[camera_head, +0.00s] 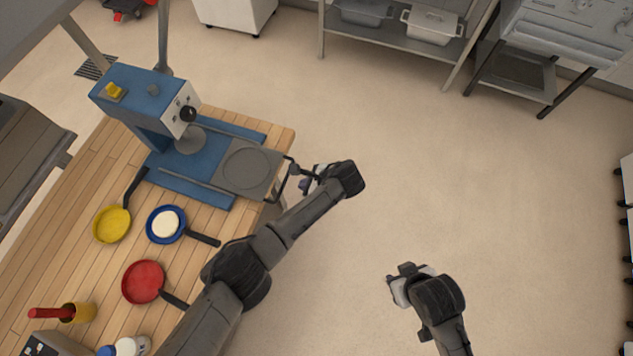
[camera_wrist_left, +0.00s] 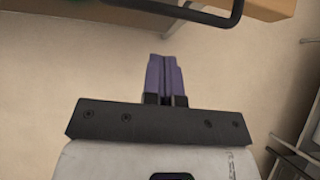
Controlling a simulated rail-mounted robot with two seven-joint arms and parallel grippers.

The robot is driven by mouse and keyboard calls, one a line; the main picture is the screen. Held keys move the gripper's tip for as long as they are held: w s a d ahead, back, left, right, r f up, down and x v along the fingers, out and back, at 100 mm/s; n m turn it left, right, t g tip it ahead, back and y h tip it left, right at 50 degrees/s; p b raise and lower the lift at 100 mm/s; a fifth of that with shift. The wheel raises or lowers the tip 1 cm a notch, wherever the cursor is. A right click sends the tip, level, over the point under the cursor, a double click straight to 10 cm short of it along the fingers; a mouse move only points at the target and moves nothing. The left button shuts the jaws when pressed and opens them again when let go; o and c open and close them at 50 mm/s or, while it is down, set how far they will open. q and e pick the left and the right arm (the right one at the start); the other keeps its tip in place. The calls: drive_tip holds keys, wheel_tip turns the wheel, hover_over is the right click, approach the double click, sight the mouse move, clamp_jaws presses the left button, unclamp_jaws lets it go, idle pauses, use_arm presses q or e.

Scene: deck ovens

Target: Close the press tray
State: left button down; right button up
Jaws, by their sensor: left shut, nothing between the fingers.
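The blue press (camera_head: 150,100) stands on the wooden table. Its grey press tray (camera_head: 248,168), with a round mark, is slid out to the right and reaches the table's edge. A dark loop handle (camera_head: 284,184) is on the tray's outer end. My left gripper (camera_head: 304,185) is just beyond the handle, off the table's edge. In the left wrist view its purple fingers (camera_wrist_left: 165,77) are together and empty, with the dark handle (camera_wrist_left: 205,17) beyond them, apart. My right gripper (camera_head: 391,280) hangs over open floor; its fingers are too small to judge.
On the wooden table (camera_head: 95,185) are a yellow pan (camera_head: 111,225), a blue pan (camera_head: 154,236) with a white round in it, and a red pan (camera_head: 143,282). A shelf (camera_head: 388,33) stands at the back. The floor right of the table is clear.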

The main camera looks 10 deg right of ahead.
use_arm(q)
drive_tip(key=shift+w+a+f, duration=0.2)
drive_tip(key=shift+w+a, duration=0.15)
drive_tip(key=shift+a, duration=0.25)
drive_tip(key=shift+w+a+f, duration=0.2)
drive_tip(key=shift+w+a, duration=0.15)
drive_tip(key=shift+a, duration=0.3)
drive_tip(key=shift+w+a+f, duration=0.2)
drive_tip(key=shift+w+a, duration=0.15)
drive_tip(key=shift+a, duration=0.25)
use_arm(e)
drive_tip(key=shift+r, duration=0.15)
